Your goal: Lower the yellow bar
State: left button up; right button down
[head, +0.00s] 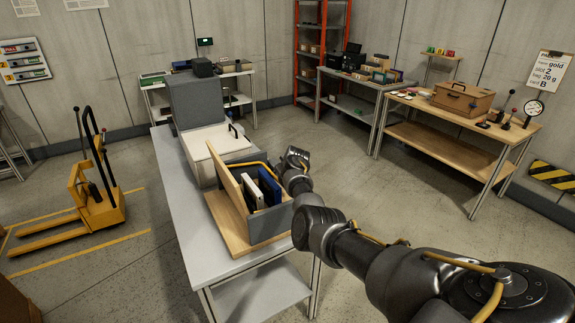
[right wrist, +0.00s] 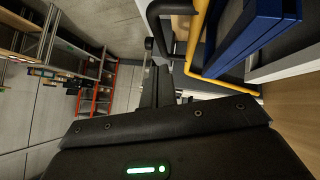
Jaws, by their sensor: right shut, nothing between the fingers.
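The yellow bar (head: 252,163) crosses the upper part of a wooden rack (head: 230,232) with grey sides on the grey table. It also shows in the right wrist view (right wrist: 197,42), bent at a corner beside a blue binder. My right gripper (head: 297,158) is at the rack's right side, near the bar's right end, partly hidden by its own wrist. In the right wrist view its fingers (right wrist: 161,82) are shut and empty, just left of the bar and seemingly apart from it. My left gripper is in neither view.
A blue binder (head: 269,186) and a white one (head: 253,192) stand in the rack. A white box with a black handle (head: 222,142) sits behind it. A yellow pallet truck (head: 97,205) stands left. A wooden bench (head: 440,140) stands right, with open floor between.

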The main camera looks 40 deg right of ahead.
jog(key=w+r+p+v, duration=0.1)
jog(key=v, duration=0.5)
jog(key=d+r+p+v, duration=0.1)
jog(key=p+v, duration=0.1)
jog(key=v, duration=0.4)
jog(key=shift+w+r, duration=0.2)
jog(key=shift+r, duration=0.1)
jog(key=shift+a, duration=0.2)
